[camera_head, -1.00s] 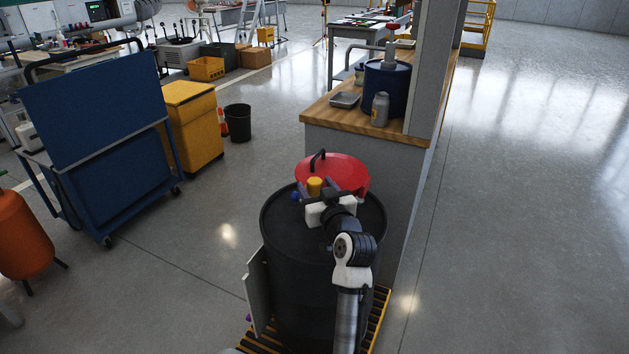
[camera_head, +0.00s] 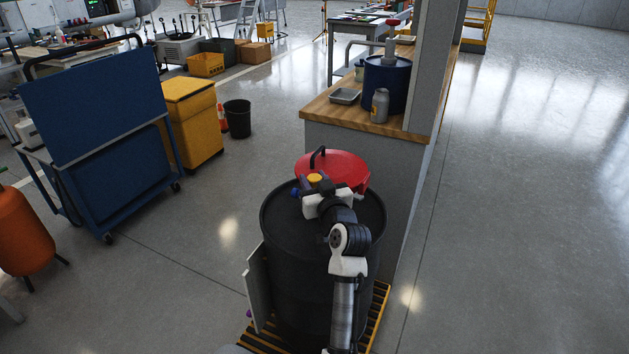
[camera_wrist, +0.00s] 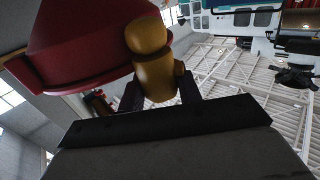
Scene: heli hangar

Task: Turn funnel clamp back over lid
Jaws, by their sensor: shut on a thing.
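A red funnel lid (camera_head: 340,167) with a black handle sits at the far side of the black drum's top (camera_head: 275,220). My gripper (camera_head: 315,184) is over the drum top, just in front of the red lid. It is shut on a yellow clamp piece (camera_head: 315,178). In the wrist view the yellow clamp (camera_wrist: 155,72) stands between my two dark fingers, and the red lid (camera_wrist: 75,45) is close beside it at upper left. The clamp's lower part and its joint are hidden by my gripper in the head view.
The drum stands on a yellow-edged pallet (camera_head: 376,318). A wood-topped counter (camera_head: 330,118) with a grey canister (camera_head: 380,106) and a blue drum (camera_head: 388,82) is just behind. A blue cart (camera_head: 95,120) stands at left. The floor at right is clear.

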